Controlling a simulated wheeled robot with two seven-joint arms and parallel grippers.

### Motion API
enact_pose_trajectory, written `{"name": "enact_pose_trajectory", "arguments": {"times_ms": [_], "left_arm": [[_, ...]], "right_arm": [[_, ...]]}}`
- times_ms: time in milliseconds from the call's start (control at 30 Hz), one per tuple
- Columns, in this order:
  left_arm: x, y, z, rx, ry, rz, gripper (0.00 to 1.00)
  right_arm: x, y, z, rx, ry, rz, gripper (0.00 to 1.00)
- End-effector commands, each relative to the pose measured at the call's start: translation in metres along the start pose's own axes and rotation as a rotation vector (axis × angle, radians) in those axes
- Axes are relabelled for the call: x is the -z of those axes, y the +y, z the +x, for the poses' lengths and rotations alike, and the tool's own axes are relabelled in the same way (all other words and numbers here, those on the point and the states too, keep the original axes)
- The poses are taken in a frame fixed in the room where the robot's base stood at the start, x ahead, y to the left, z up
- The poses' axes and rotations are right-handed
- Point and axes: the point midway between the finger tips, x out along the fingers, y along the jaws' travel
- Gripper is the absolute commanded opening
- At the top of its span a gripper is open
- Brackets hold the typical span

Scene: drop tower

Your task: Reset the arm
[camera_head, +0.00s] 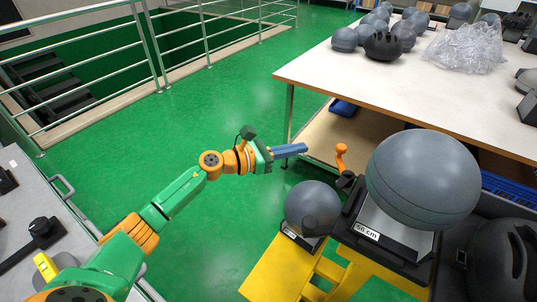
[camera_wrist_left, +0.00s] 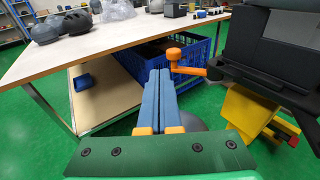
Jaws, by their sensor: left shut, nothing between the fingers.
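My left arm (camera_head: 180,195) is green and orange and reaches in from the lower left in the head view. Its left gripper (camera_head: 304,148) has blue fingers pressed together, with nothing between them. In the left wrist view the shut fingers (camera_wrist_left: 161,76) point forward, toward the table and a blue crate. An orange crank handle (camera_head: 341,156) stands just right of the fingertips in the head view, apart from them. It also shows in the left wrist view (camera_wrist_left: 174,55). My right gripper is not in view.
A large grey headform (camera_head: 422,175) sits on a black mount over a yellow stand (camera_head: 280,268). A smaller grey ball (camera_head: 312,205) is beside it. A white-topped table (camera_head: 420,95) holds several helmets and plastic wrap. Railings (camera_head: 150,45) line the back left. Green floor between is clear.

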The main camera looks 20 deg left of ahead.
Motion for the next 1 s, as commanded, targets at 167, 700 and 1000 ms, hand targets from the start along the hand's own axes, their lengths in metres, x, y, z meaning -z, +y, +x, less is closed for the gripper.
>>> {"name": "enact_pose_trajectory", "arguments": {"times_ms": [167,700,1000], "left_arm": [[0.005,0.009,-0.041,0.0,0.004,0.002,0.0],[-0.002,0.008,-0.058,-0.265,-0.419,-0.907,0.0],[0.167,-0.051,-0.15,-1.058,-0.79,-2.364,0.0]], "right_arm": [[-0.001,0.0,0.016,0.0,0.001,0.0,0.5],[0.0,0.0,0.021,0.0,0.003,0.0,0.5],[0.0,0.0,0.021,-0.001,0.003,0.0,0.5]]}}
